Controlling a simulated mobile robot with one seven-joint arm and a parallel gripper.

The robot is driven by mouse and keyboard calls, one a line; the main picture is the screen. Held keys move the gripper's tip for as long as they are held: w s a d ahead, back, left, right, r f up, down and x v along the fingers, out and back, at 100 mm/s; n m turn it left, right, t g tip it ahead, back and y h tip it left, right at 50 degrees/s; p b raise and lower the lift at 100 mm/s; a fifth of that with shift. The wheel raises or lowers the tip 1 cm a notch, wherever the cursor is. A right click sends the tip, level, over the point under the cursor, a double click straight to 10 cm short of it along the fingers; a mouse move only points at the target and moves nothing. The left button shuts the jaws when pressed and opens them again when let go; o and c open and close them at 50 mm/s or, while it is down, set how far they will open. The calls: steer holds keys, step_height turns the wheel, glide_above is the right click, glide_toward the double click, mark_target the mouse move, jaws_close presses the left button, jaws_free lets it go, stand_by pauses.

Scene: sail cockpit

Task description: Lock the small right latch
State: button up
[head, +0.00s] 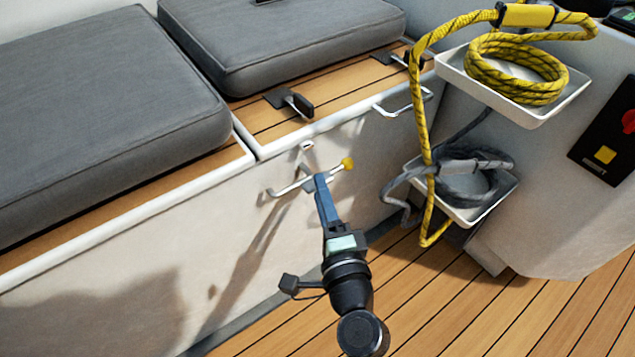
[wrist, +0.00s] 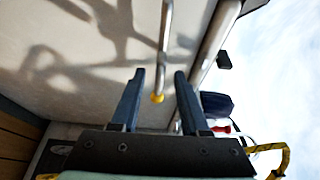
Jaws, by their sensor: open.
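A thin metal lever with a yellow knob (head: 347,163) is on the white locker front, below the seat edge. Its bare rod (head: 283,191) shows to the left of my gripper. My gripper (head: 316,179) is at the lever in the head view, its fingers partly covering the rod. In the wrist view the yellow knob (wrist: 157,97) appears between the two open fingers (wrist: 158,75); contact cannot be told. A small fitting (head: 307,145) sits on the locker edge just above. I cannot tell for certain which part is the small right latch.
Grey cushions (head: 105,110) lie on the bench above. A black bracket (head: 290,103) and a metal handle (head: 405,103) are nearby. Yellow rope (head: 425,130) hangs from a white tray (head: 545,115) on the right; grey rope fills a lower tray (head: 470,216). Wooden deck is below.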

mark_target(310, 175)
steer(key=shift+x, duration=1.65)
jaws_close()
